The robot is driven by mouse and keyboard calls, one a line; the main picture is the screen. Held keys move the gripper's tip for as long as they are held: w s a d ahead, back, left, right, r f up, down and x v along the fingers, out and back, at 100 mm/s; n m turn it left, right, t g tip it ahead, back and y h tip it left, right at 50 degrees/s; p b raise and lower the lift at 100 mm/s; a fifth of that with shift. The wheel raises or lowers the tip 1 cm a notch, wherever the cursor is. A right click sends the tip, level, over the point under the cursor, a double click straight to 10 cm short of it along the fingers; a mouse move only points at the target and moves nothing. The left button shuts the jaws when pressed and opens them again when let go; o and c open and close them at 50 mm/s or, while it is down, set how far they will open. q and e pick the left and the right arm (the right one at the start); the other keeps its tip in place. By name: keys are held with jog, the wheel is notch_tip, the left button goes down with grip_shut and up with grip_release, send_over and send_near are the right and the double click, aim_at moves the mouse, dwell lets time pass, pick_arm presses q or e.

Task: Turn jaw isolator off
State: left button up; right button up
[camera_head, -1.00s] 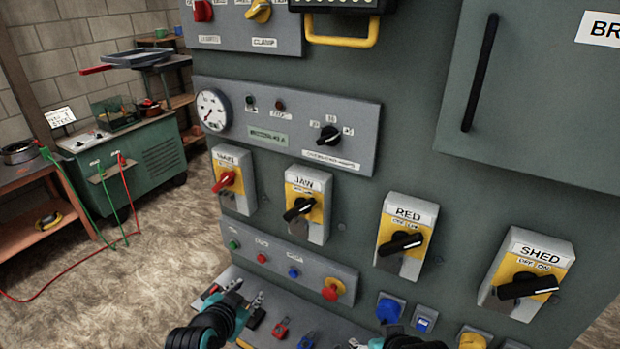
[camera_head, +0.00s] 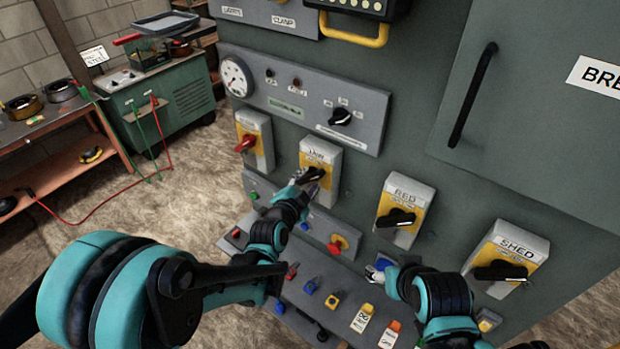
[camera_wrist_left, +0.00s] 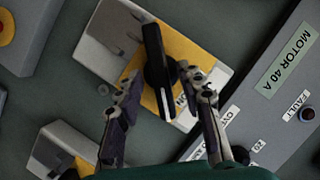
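The jaw isolator (camera_head: 322,153) is a grey and yellow box labelled JAW on the green cabinet, with a black rotary handle. My left gripper (camera_head: 309,181) is at this handle and partly covers it in the head view. In the left wrist view the black handle (camera_wrist_left: 157,65) lies between the two fingertips of the left gripper (camera_wrist_left: 160,75). The fingers are open, with a small gap on each side of the handle. My right gripper (camera_head: 377,270) is low by the lower button panel; its fingers are too small to judge.
An isolator with a red handle (camera_head: 246,144) is left of the jaw one. The RED isolator (camera_head: 404,190) and SHED isolator (camera_head: 512,243) are to the right. Below is a panel with a red emergency button (camera_head: 335,245). A grey meter panel (camera_head: 290,85) is above.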

pick_arm(q)
jog(key=shift+x, duration=0.75)
grip_shut()
